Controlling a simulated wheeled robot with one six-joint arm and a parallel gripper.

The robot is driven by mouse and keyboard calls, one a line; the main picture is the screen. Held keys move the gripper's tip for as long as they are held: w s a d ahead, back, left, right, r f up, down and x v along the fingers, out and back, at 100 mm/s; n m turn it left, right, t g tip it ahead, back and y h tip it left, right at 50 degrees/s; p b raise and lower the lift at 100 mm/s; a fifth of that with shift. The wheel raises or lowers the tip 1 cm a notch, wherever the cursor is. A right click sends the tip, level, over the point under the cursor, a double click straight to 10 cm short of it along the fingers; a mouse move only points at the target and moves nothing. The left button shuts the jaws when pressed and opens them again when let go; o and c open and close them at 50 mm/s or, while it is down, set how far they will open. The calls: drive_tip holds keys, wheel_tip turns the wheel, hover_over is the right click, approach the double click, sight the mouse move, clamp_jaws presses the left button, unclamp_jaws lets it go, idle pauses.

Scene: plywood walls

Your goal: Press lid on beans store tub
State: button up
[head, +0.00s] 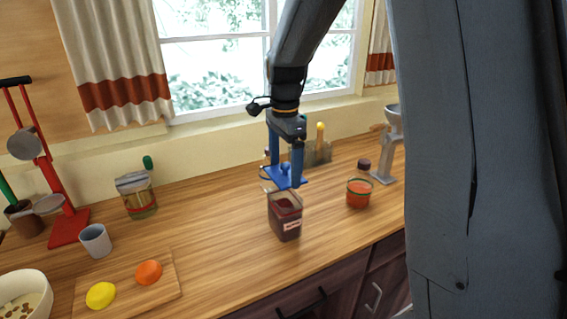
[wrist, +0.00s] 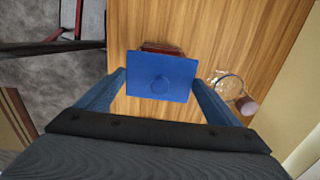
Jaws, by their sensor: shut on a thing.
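My gripper (head: 286,170) is shut on a square blue lid (head: 289,180) with a round knob. In the wrist view the lid (wrist: 158,84) lies between the two blue fingers of my gripper (wrist: 158,86). The store tub (head: 285,216), a clear square tub with dark red contents and a pale label on its front, stands on the worktop below the lid. The lid is above the tub's open top, with a gap between them in the head view. In the wrist view the lid hides most of the tub, and only a dark red edge (wrist: 162,48) shows beyond it.
An orange-filled glass bowl (head: 359,194) stands right of the tub, with a small dark-topped jar (head: 364,166) behind it. A grey scale (head: 388,150) is further right. A jar (head: 136,196), grey cup (head: 95,240) and cutting board (head: 130,290) are left.

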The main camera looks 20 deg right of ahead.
drive_tip(key=shift+f+b, duration=1.7)
drive_tip(key=shift+f, duration=1.15)
drive_tip(key=shift+f+p, duration=0.15)
drive_tip(key=shift+p, duration=1)
idle(1.2)
drive_tip(key=o, duration=0.9)
drive_tip(key=shift+r+p, duration=1.95)
drive_tip(key=shift+r, duration=2.1)
